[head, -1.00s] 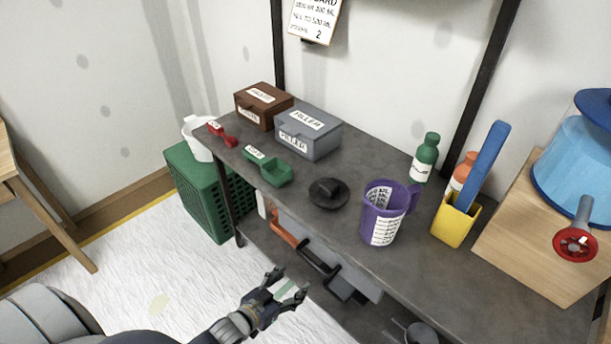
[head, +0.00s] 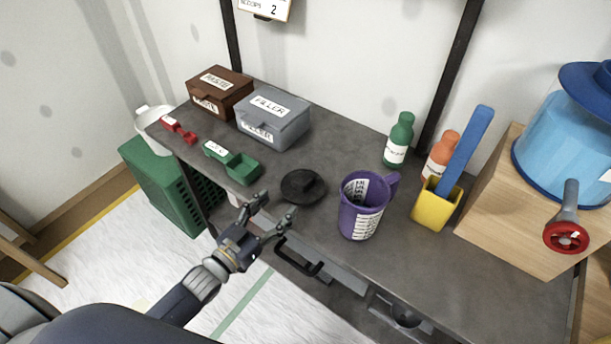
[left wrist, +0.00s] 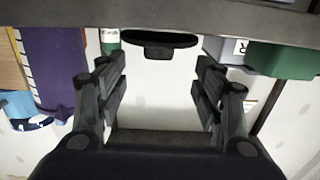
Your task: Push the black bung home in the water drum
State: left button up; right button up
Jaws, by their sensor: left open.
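The black bung (head: 303,186), a round disc with a raised grip on top, lies on the grey bench near its front edge. My left gripper (head: 275,208) is open and empty in front of the bung and to its left, by the bench edge. In the left wrist view the bung (left wrist: 152,42) appears ahead of the open left gripper (left wrist: 155,85), apart from the fingers. The light-blue water drum (head: 566,150) stands on a wooden box at the right; the picture edge cuts it off. Its bung hole is not seen. My right gripper is not in view.
A purple measuring jug (head: 361,212) stands right of the bung, a green scoop (head: 232,163) left of it. A red-wheeled tap (head: 566,236) juts from the drum. Grey and brown boxes stand behind.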

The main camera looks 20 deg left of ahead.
aim_at(297, 184)
pick_arm(q)
jog(key=w, duration=0.1)
jog(key=w+d, duration=0.1)
jog(key=w, duration=0.1)
jog(key=shift+d+r, duration=0.15)
jog(key=shift+r, duration=0.25)
jog(key=shift+p+x, duration=0.35)
jog(key=shift+x, duration=1.1)
jog(key=x, duration=0.5)
jog(key=shift+w+p, duration=0.15)
jog(key=shift+p, duration=0.15)
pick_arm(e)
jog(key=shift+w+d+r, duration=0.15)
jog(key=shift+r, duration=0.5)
pick_arm(q)
jog(key=c, duration=1.2)
